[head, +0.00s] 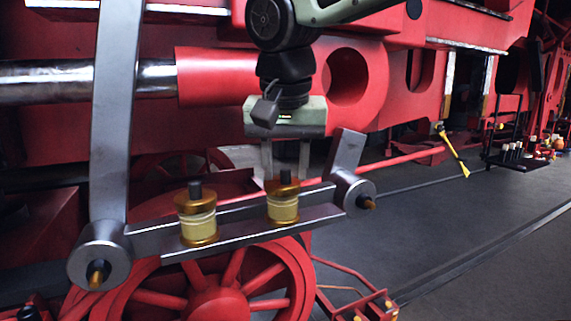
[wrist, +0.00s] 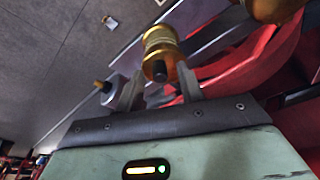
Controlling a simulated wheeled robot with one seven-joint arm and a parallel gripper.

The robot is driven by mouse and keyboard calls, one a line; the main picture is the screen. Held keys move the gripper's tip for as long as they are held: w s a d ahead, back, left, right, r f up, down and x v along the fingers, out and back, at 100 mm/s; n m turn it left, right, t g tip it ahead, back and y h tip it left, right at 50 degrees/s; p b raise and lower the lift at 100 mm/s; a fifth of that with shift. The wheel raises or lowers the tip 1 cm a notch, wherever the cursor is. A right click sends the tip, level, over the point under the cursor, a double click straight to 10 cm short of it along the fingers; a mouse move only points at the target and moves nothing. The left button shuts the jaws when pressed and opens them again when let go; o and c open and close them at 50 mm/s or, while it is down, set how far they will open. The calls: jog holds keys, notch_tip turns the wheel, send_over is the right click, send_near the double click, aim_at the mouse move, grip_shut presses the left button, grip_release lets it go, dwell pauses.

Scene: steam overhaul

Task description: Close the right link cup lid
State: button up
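The right link cup (head: 283,208) is a brass cylinder with a pale band, standing on the grey steel link bar. Its brass lid (head: 284,187) has a dark knob (head: 285,176) on top. My gripper (head: 285,174) hangs over this cup, fingers pointing down and apart. In the wrist view the right cup (wrist: 160,44) and its dark knob (wrist: 159,70) show between the two spread fingers (wrist: 159,88). I see no clear contact with the knob. I cannot tell whether the lid is fully seated.
A similar left cup (head: 197,222) stands on the same link bar (head: 240,232). An upright steel arm (head: 115,120) rises at the left, and a pin joint (head: 352,190) ends the bar at the right. Red locomotive frame and wheels surround it. Floor at right (head: 430,240) is open.

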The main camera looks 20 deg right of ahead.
jog(key=b+v, duration=0.1)
jog(key=v, duration=1.6)
jog(key=shift+r, duration=0.2)
jog(key=s+a+f+n+g+y, duration=0.15)
jog(key=a+f+n, duration=0.25)
jog(key=f, duration=0.7)
jog(key=s+a+f+n, duration=0.2)
jog(key=a+f+n, duration=0.1)
jog(key=f, duration=0.7)
jog(key=s+d+f+n, duration=0.1)
jog(key=s+f+n, duration=0.2)
jog(key=f, duration=0.6)
jog(key=s+d+f+n+g, duration=0.1)
jog(key=s+f+n, duration=0.2)
jog(key=s+f, duration=0.5)
jog(key=shift+s+d+f+b, duration=0.25)
jog(key=shift+s+f+b, duration=0.1)
jog(key=shift+f, duration=0.25)
